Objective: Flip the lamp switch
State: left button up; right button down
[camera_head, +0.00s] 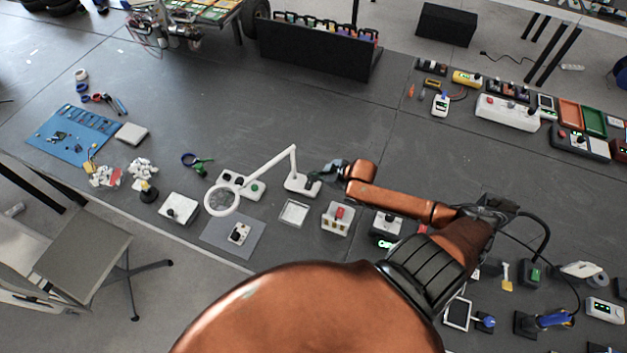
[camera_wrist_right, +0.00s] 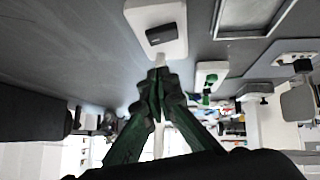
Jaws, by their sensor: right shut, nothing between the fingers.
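The lamp is a white ring magnifier (camera_head: 222,201) on a jointed white arm (camera_head: 268,166) that rises from a small white base (camera_head: 297,184). A dark rocker switch (camera_head: 311,185) sits at the right end of that base. In the right wrist view the base (camera_wrist_right: 145,15) is at the top with the black switch (camera_wrist_right: 163,33) on it. My right gripper (camera_head: 320,178) is just right of and above the base; its green fingers (camera_wrist_right: 158,74) are shut with nothing between them, close to the switch. I cannot tell whether they touch it. My left gripper is not in view.
A white box with round buttons (camera_head: 257,188) stands left of the base. A small tray (camera_head: 293,213) and a box with a red switch (camera_head: 339,213) lie in front. Several other switch boxes line the grey table to the right.

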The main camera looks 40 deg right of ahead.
aim_at(306, 183)
jog(key=shift+w+d+f, duration=0.15)
jog(key=shift+w+f, duration=0.05)
jog(key=shift+f, duration=0.9)
jog(key=shift+w+d+f, duration=0.1)
jog(key=shift+w+f, duration=0.1)
jog(key=shift+f, duration=0.9)
jog(key=shift+w+d+f, duration=0.1)
jog(key=shift+d+f, duration=0.1)
jog(key=shift+f, duration=0.1)
jog(key=shift+a, duration=0.1)
jog(key=shift+s+a+r+p, duration=0.1)
jog(key=shift+s+a+p, duration=0.35)
jog(key=shift+a+p, duration=0.35)
jog(key=shift+d, duration=0.15)
jog(key=shift+r, duration=0.1)
